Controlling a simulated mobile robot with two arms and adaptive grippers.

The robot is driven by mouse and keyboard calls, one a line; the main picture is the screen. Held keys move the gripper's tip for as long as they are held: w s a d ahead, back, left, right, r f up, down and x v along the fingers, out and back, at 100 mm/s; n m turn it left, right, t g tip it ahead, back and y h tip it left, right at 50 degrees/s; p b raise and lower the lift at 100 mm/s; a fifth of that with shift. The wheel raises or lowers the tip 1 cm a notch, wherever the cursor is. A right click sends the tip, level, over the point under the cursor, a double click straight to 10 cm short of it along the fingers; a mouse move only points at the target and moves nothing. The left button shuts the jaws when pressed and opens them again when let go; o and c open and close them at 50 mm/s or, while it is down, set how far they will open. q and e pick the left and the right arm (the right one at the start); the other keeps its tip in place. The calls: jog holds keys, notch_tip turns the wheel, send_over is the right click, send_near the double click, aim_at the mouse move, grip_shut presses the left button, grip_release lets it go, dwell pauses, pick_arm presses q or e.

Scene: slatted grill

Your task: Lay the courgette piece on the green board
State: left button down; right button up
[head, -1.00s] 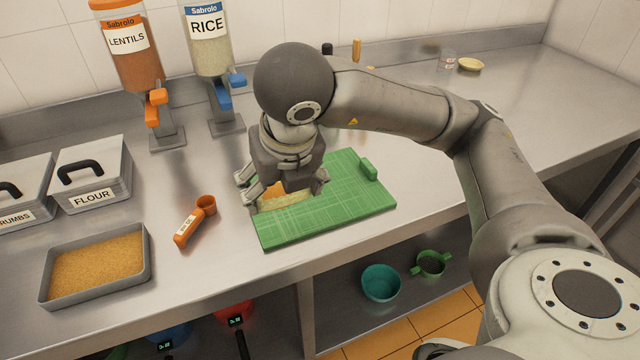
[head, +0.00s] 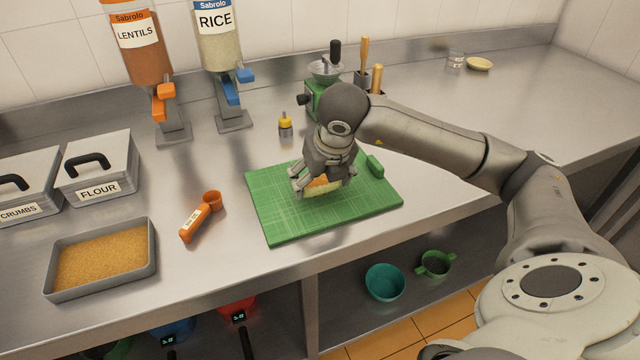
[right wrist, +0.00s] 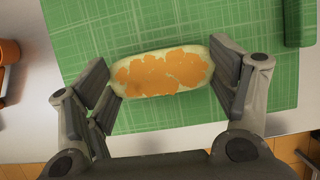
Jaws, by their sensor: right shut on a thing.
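The courgette piece (head: 322,188) is a pale green, oblong piece with an orange patchy topping. It is over the middle of the green board (head: 275,215); I cannot tell whether it touches the board or is slightly above it. My right gripper (head: 324,184) points down at it. In the right wrist view the courgette piece (right wrist: 163,74) lies crosswise between the fingers of my right gripper (right wrist: 166,80), which press on its two ends. The green board also fills most of that view (right wrist: 150,25). My left gripper is not in view.
An orange scoop (head: 200,216) and a tray of crumbs (head: 100,260) lie left of the board. A small yellow-topped item (head: 285,124) and a green machine (head: 318,98) stand behind it. The board has a raised green block (head: 375,166).

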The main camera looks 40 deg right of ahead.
jog(key=shift+f, duration=1.05)
jog(key=shift+f, duration=0.2)
jog(key=o, duration=1.1)
jog(key=shift+r, duration=0.1)
jog(key=shift+r, duration=0.1)
